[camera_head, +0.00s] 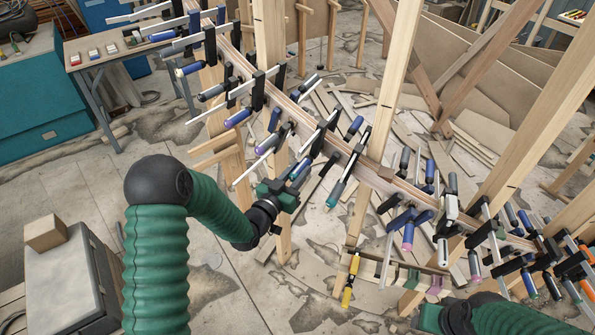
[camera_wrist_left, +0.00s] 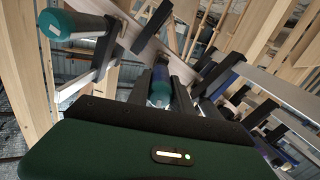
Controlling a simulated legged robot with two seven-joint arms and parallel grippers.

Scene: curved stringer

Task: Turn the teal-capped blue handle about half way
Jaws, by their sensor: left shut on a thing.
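My left gripper (camera_head: 287,187) is at the row of clamps in the middle of the head view. It is shut on a blue handle (camera_head: 301,168). In the left wrist view the blue handle (camera_wrist_left: 161,78) with its teal cap (camera_wrist_left: 160,98) sits between the dark fingers, its end facing the camera. The fingers partly hide its sides. My right gripper (camera_head: 436,317) is at the bottom right edge of the head view, away from the blue handle; its fingers cannot be made out.
The curved wooden stringer (camera_head: 376,170) runs diagonally, crowded with clamps. Another teal-ended handle (camera_head: 335,194) is just right of my left gripper; wooden posts (camera_head: 392,80) rise nearby. A grey box (camera_head: 62,280) stands at lower left. Offcuts litter the floor.

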